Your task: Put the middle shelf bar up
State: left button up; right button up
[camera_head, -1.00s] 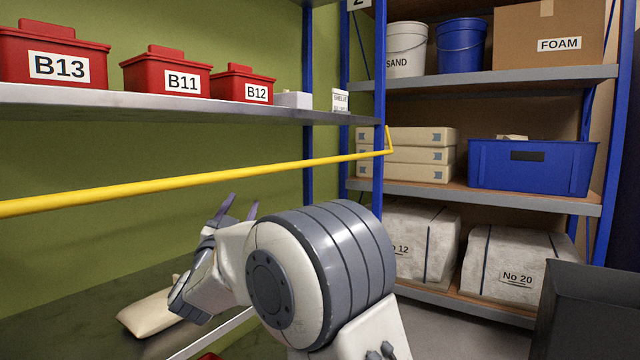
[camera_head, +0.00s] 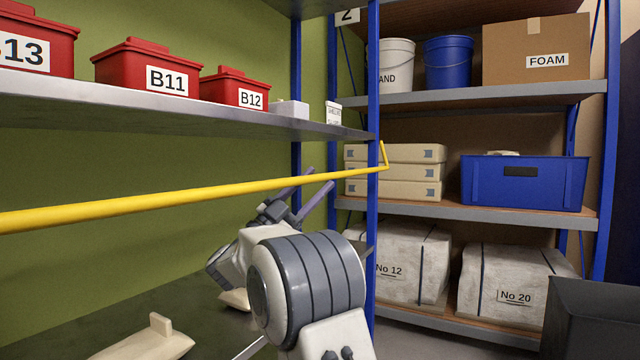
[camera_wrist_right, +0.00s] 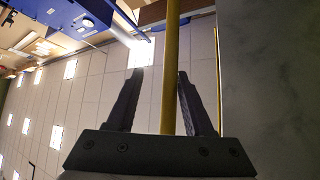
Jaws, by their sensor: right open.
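The yellow middle shelf bar (camera_head: 150,203) runs across the head view below the grey shelf, from the left edge to a short upturned end beside the blue post. My right gripper (camera_head: 322,177) is open, with its fingertips overlapping the bar near its right end. In the right wrist view the bar (camera_wrist_right: 170,50) runs lengthwise between the two spread fingers of the gripper (camera_wrist_right: 160,70). The bar's lower part there is hidden behind the gripper's body. I cannot tell whether a finger touches it. My left gripper is not in view.
The grey shelf (camera_head: 200,118) above the bar carries red boxes (camera_head: 148,68). A blue post (camera_head: 372,220) stands right of my gripper. Behind it a rack holds a blue crate (camera_head: 525,182) and wrapped blocks (camera_head: 510,283). A pale object (camera_head: 142,342) lies on the lower shelf.

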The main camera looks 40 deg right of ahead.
jog(key=shift+x, duration=1.4)
